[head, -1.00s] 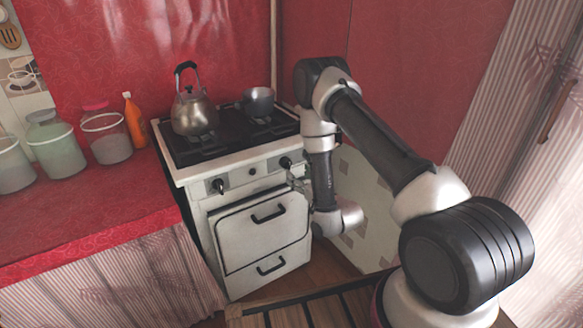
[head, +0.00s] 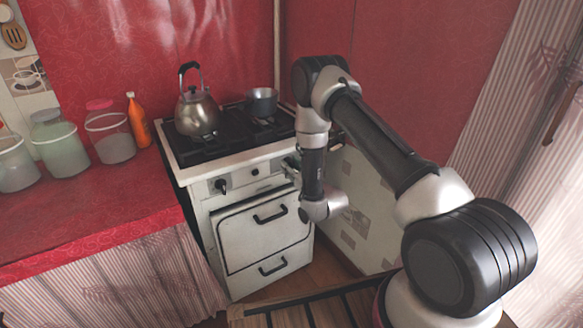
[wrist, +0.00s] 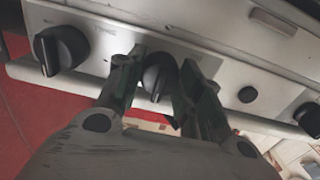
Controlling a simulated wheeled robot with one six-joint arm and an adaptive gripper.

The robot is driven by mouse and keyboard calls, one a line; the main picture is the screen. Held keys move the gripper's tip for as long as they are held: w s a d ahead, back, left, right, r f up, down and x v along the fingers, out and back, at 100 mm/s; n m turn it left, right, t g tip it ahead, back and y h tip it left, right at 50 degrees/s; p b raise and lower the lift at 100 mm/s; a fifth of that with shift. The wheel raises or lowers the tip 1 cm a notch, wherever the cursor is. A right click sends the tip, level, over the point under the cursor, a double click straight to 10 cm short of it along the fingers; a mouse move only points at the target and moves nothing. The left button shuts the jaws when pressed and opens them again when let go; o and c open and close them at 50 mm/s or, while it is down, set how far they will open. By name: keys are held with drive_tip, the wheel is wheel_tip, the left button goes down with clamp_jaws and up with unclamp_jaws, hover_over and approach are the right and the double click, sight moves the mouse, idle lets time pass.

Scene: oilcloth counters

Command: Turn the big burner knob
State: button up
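The stove's front panel (wrist: 205,60) carries a row of black knobs. In the wrist view, a black knob (wrist: 158,77) sits between the two fingers of my gripper (wrist: 163,62). The fingers stand apart on either side of it, and I cannot tell whether they touch it. A larger-looking black knob (wrist: 62,48) is left of the fingers, clear of them. In the head view, my gripper (head: 291,167) is at the right part of the panel and hides the knob there. The left knob (head: 221,185) is in plain view.
A small round black part (wrist: 246,94) and another knob (wrist: 307,118) lie right of the fingers. A kettle (head: 196,112) and a pot (head: 262,102) stand on the stove top. An oven door handle (head: 269,214) is below the panel. Jars and an orange bottle (head: 138,120) stand left.

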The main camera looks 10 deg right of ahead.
drive_tip(key=c, duration=0.3)
drive_tip(key=shift+m, duration=1.5)
drive_tip(key=o, duration=1)
drive_tip(key=shift+o, duration=0.2)
drive_tip(key=v, duration=0.7)
drive_tip(key=shift+s, duration=0.25)
